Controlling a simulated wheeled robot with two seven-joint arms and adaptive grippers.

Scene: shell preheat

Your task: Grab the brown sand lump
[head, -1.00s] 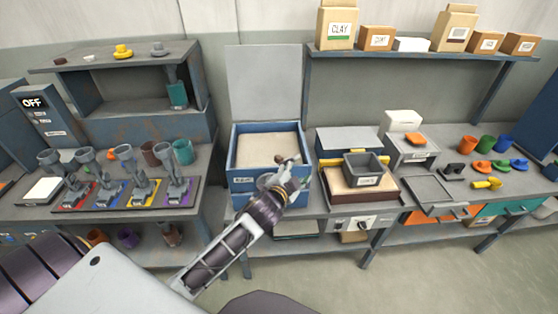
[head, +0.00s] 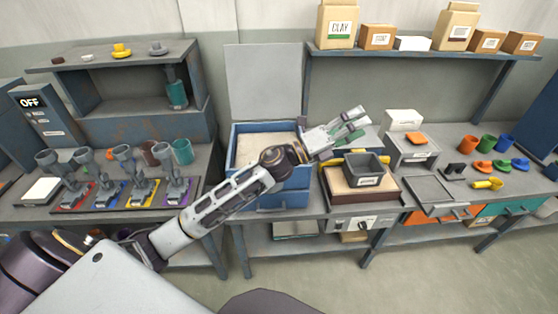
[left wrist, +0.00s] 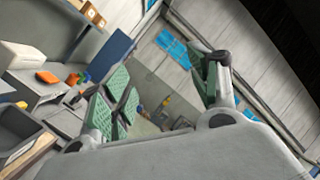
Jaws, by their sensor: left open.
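I cannot make out a separate brown sand lump in either view. The blue bin (head: 240,184) holds pale sand (head: 262,147), and my left arm crosses its front right corner. My left gripper (head: 356,124) is open and empty, right of the bin and above the back of the grey square box (head: 365,168). In the left wrist view its green-padded fingers (left wrist: 165,88) stand wide apart with nothing between them. My right gripper is not in view.
The grey box sits on a brown-sided tray (head: 362,196). Several grey funnel-like tools (head: 125,165) stand on the left bench. Clay bags and boxes line the upper shelf (head: 420,57). An empty grey tray (head: 433,190) lies to the right.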

